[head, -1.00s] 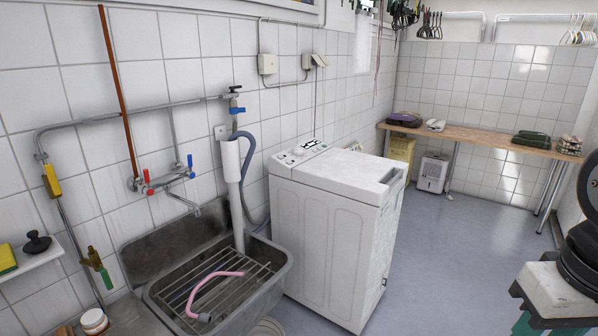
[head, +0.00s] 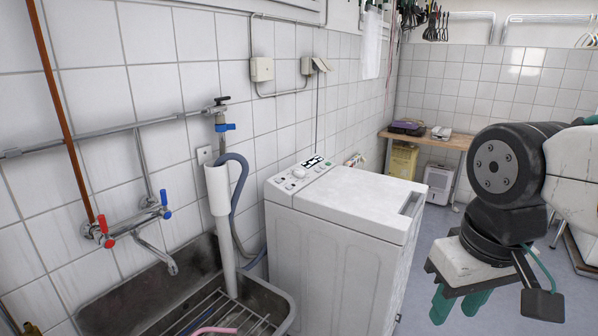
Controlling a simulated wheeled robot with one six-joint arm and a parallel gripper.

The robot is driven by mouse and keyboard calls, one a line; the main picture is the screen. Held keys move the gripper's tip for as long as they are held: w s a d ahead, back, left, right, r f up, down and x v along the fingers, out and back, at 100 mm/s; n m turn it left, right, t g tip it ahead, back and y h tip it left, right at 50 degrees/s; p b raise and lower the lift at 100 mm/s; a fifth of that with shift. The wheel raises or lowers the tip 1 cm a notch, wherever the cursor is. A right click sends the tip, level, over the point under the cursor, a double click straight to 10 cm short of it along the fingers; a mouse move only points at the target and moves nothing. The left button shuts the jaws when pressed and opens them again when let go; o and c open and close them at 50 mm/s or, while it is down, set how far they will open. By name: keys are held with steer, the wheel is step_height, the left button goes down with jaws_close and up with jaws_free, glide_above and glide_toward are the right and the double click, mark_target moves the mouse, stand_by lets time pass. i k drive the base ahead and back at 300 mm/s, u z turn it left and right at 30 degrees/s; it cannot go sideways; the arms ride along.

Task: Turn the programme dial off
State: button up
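The white top-loading washing machine (head: 335,235) stands against the tiled wall, right of the sink. Its control panel (head: 285,183) is at the back left of the top. A round pale dial (head: 299,173) sits on the panel among small buttons, near a black-and-white display (head: 313,161). The dial's pointer is too small to read. My gripper (head: 457,308) hangs at the lower right, well right of the machine and apart from it. Its two teal fingers point down with a gap between them, and nothing shows between them. Their upper parts are hidden behind the gripper body.
A metal sink (head: 285,313) with a rack and pink hose is in front left of the machine. A wooden counter (head: 432,138) is at the back. Grey floor is free right of the machine.

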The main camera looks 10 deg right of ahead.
mark_target(298, 173)
steer(key=z, duration=0.05)
steer(key=k, duration=0.5)
steer(key=z, duration=0.9)
steer(key=i, duration=0.9)
steer(key=u, duration=0.6)
steer(key=i, duration=0.6)
steer(key=u, duration=0.65)
